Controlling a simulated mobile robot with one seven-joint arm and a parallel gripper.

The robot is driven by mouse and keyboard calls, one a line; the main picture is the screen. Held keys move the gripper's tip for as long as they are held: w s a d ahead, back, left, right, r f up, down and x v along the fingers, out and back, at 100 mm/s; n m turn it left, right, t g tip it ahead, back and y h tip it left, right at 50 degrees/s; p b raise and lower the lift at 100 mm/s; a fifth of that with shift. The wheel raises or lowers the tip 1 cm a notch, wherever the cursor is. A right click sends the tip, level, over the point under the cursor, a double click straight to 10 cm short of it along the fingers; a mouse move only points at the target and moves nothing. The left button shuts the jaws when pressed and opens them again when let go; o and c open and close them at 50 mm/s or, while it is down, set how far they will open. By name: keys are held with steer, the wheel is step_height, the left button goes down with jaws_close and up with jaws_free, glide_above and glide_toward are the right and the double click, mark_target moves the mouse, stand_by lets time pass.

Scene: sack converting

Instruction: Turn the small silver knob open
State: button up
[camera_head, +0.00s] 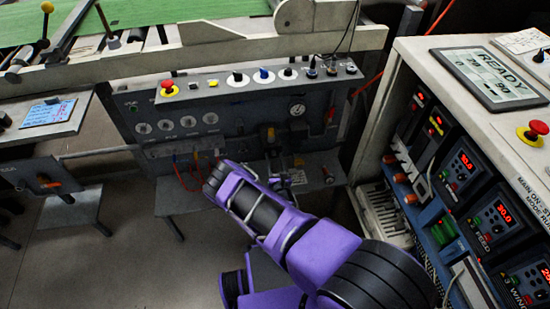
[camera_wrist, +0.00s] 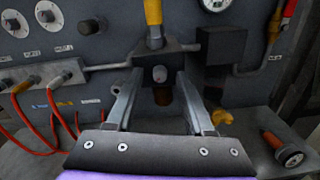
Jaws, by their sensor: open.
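A small silver knob (camera_wrist: 159,74) sits on the front face of a dark block (camera_wrist: 176,58) with a yellow upright handle (camera_wrist: 153,18) above it, in the wrist view. My gripper (camera_wrist: 158,88) is open, with one finger on each side of the knob. The fingers look apart from the knob, though the exact depth cannot be told. In the head view my gripper (camera_head: 283,180) is in front of the grey panel, mostly behind my purple arm, and the knob cannot be made out there.
A pipe (camera_wrist: 245,71) runs to the right. A grey shelf (camera_wrist: 245,135) carries a red-and-black cylinder (camera_wrist: 282,148). A control cabinet (camera_head: 400,150) stands at the right.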

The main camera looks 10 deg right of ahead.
jaws_close()
